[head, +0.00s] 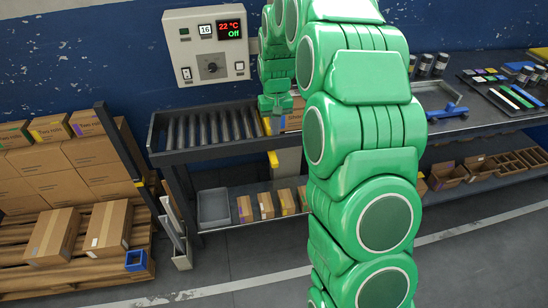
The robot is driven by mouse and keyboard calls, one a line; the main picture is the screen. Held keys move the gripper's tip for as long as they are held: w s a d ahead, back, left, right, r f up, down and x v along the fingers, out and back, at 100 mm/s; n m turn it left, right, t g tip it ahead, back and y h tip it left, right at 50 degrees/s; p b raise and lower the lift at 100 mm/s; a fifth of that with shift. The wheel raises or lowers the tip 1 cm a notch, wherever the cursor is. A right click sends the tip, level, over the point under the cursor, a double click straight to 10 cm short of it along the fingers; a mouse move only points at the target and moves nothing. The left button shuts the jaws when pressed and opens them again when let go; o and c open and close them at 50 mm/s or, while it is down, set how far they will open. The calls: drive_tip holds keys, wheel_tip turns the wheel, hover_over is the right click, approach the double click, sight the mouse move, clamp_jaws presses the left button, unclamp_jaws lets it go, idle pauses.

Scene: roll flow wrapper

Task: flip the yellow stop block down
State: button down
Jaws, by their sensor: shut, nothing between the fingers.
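A small yellow piece (267,126) stands at the right end of the roller conveyor (207,128), just below my gripper. A second yellow piece (273,159) shows lower, at the front edge of the bench. I cannot tell for sure which is the stop block, or whether it is up or down. My gripper (274,113) is shut and empty, pointing down by the right end of the rollers. I cannot tell whether it touches the yellow piece. A cardboard box (292,120) sits just right of it, partly hidden by my arm.
A control panel (208,45) reading 22 °C and Off hangs on the blue wall. Stacked boxes (80,165) stand on a pallet at left. A lower shelf holds a grey tray (213,207) and small boxes. A blue tool (447,110) lies on the right bench. My arm hides the middle.

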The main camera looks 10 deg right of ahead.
hover_over(274, 163)
wheel_tip(274, 163, down, 9)
drive_tip(key=shift+w+f, duration=0.15)
drive_tip(key=shift+w, duration=0.05)
wheel_tip(274, 163, down, 14)
idle(1.0)
drive_tip(key=shift+s+f, duration=0.1)
drive_tip(key=shift+f, duration=1.95)
wheel_tip(274, 163, up, 14)
drive_tip(key=shift+r, duration=0.25)
